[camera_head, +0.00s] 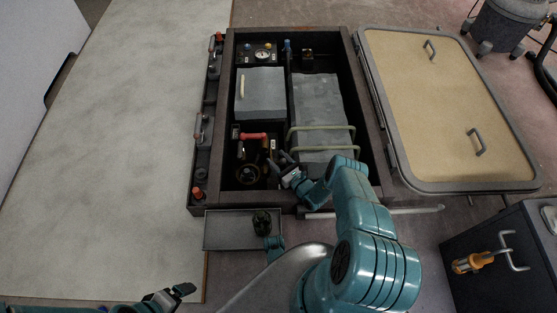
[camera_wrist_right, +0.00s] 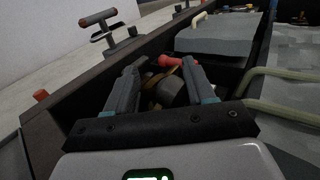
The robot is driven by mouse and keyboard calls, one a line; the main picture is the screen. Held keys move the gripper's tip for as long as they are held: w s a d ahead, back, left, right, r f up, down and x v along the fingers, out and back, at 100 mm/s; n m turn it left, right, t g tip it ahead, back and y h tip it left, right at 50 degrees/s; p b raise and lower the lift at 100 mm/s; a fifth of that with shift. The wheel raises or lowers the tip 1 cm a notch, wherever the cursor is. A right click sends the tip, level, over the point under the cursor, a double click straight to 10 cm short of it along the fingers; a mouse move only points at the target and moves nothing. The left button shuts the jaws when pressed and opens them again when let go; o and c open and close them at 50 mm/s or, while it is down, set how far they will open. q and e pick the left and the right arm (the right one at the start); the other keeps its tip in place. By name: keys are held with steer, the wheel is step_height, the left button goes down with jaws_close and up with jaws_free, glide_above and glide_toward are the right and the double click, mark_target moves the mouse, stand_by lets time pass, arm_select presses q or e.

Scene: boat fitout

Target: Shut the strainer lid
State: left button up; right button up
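The strainer appears to be the dark round fitting (camera_head: 248,174) in the near left corner of the open bilge box in the head view. Its lid is too small and dark to make out, so I cannot tell how it sits. My right gripper (camera_head: 284,165) is over the box, just right of the fitting. In the right wrist view its two fingers (camera_wrist_right: 161,90) are apart, with a dark grey rounded part (camera_wrist_right: 172,92) and a tan edge visible beyond and between them. I see no grip on it. My left gripper (camera_head: 176,291) is low at the left, over the pale deck, away from the box.
A red-handled valve (camera_head: 253,136) is close behind the fitting; it also shows in the wrist view (camera_wrist_right: 168,61). Pale green pipes (camera_head: 322,139) run to the right. A tray (camera_head: 228,230) with a dark round part (camera_head: 262,222) is in front. A tan hatch panel (camera_head: 450,110) lies right.

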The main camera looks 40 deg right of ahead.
jaws_close()
